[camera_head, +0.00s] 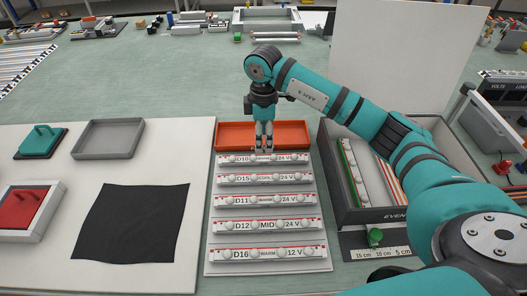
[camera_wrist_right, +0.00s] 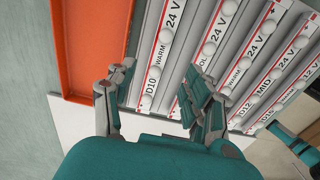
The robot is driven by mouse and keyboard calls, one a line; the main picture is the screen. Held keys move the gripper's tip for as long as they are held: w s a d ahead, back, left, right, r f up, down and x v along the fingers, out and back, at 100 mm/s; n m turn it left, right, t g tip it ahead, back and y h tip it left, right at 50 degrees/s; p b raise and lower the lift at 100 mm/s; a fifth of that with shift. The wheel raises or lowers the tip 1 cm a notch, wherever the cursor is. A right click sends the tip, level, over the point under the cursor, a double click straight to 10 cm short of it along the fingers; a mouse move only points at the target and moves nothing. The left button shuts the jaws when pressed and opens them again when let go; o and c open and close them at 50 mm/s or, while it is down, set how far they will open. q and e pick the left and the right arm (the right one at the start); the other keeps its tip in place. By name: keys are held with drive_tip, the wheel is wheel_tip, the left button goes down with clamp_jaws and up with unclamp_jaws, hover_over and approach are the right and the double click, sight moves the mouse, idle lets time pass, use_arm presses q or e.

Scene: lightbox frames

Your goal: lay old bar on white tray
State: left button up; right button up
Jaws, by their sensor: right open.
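Several light bars with round lamps and printed labels lie in rows on a pale frame (camera_head: 215,262) in the head view. The far one, the D10 bar (camera_head: 285,159), also shows in the right wrist view (camera_wrist_right: 165,40). No tray is plainly the white tray; a white-rimmed tray (camera_head: 42,232) at left holds a red handled block. My left gripper is out of view.
An orange tray (camera_head: 229,133) lies just beyond the frame. A grey empty tray (camera_head: 78,151), a teal handled block (camera_head: 38,143) and a black cloth (camera_head: 132,222) lie left. A dark crate (camera_head: 342,190) with strips stands right, under my arm.

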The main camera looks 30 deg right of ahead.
wheel_tip(320, 180, up, 5)
drive_tip(key=shift+f+b, duration=0.1)
drive_tip(key=shift+b, duration=0.25)
